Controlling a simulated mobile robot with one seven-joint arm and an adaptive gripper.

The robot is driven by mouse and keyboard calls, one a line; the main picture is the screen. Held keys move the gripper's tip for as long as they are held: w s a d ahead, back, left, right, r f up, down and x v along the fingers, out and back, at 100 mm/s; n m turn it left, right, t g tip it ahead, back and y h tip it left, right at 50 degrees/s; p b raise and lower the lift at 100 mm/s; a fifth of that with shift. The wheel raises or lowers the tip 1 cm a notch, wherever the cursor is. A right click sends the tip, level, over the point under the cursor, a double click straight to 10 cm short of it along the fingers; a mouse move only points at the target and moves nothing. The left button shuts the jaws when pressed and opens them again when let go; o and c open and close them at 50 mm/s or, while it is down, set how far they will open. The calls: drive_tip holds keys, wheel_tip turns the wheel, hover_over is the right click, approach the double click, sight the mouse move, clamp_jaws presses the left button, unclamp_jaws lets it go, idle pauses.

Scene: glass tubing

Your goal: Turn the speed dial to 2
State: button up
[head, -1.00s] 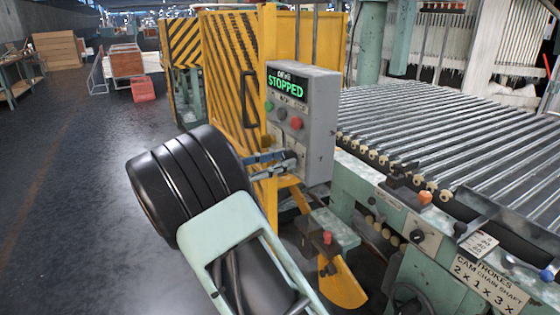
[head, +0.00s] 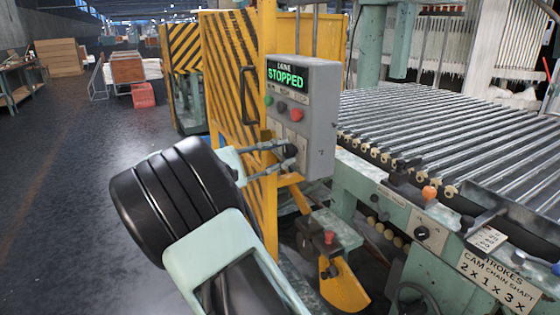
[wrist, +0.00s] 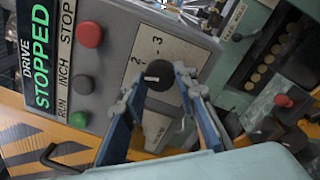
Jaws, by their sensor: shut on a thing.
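The speed dial (wrist: 161,77) is a black round knob on a pale plate of the grey control box. Its white mark points left in the wrist view, a little below the numeral 2 (wrist: 137,60). A 3 stands farther up; any numeral behind the left finger is hidden. My gripper (wrist: 160,85) is shut on the dial, with one blue finger on either side. In the head view my gripper (head: 284,149) reaches in from the left to the lower front of the control box (head: 315,125), mostly covering the dial.
A green STOPPED display (head: 286,76) sits above a red button (head: 297,115), a dark button and a green button, close to my fingers. A yellow striped guard (head: 232,75) stands left of the box. The roller bed (head: 430,130) lies right.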

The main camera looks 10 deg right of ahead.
drive_tip(key=shift+f+m+b, duration=0.1)
drive_tip(key=shift+m+b, duration=0.65)
drive_tip(key=shift+m, duration=0.85)
drive_tip(key=o, duration=1.2)
drive_tip(key=shift+c, duration=0.2)
drive_tip(key=v, duration=1.2)
drive_tip(key=shift+w, duration=0.1)
